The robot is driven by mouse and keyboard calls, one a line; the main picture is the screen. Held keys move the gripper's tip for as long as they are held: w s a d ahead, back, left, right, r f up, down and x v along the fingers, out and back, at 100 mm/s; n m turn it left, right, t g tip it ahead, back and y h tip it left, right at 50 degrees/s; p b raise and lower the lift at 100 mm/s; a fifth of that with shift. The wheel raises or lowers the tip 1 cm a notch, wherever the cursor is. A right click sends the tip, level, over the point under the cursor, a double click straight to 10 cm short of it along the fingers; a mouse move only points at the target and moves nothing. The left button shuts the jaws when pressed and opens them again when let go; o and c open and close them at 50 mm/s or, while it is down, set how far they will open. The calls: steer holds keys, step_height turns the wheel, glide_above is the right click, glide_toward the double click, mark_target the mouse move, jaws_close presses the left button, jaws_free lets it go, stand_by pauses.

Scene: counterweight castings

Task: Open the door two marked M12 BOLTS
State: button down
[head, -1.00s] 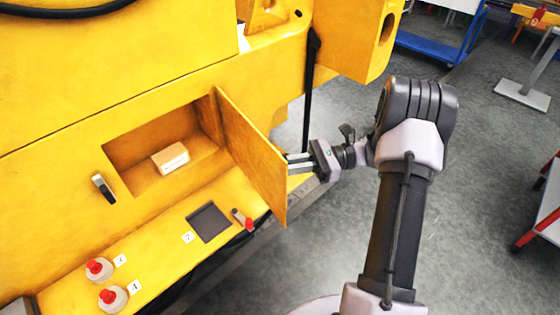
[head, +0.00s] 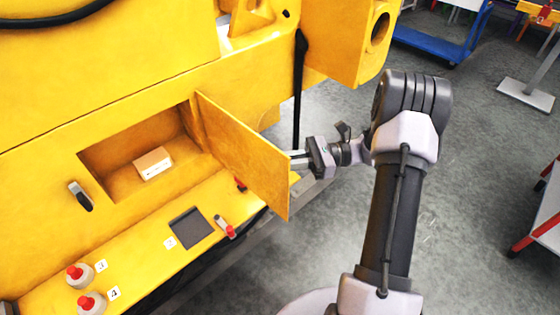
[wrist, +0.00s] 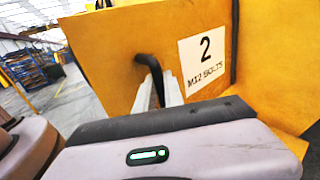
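The door (head: 242,152) is a flat yellow panel standing swung out from the yellow casting, with the recess behind it uncovered. In the wrist view the door's outer face (wrist: 115,50) carries a white label (wrist: 205,58) reading "2 M12 BOLTS". A black curved handle (wrist: 148,66) sticks out left of the label. My gripper (wrist: 158,92) has its two fingers on either side of this handle, close together. In the head view my gripper (head: 298,160) reaches the door's outer side near its free edge; the handle is hidden there.
A small white box (head: 152,164) sits in the open recess. The ledge below holds a dark square pad (head: 186,228), a red-tipped tool (head: 225,228) and two red-capped bottles (head: 80,274). A black latch-like handle (head: 81,196) is left of the recess.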

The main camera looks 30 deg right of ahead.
steer(key=c, duration=1.5)
jaws_free()
steer(key=shift+o, duration=0.2)
steer(key=p+v, duration=0.2)
steer(key=v, duration=1.5)
steer(key=shift+d+p, duration=0.25)
steer(key=shift+p, duration=0.15)
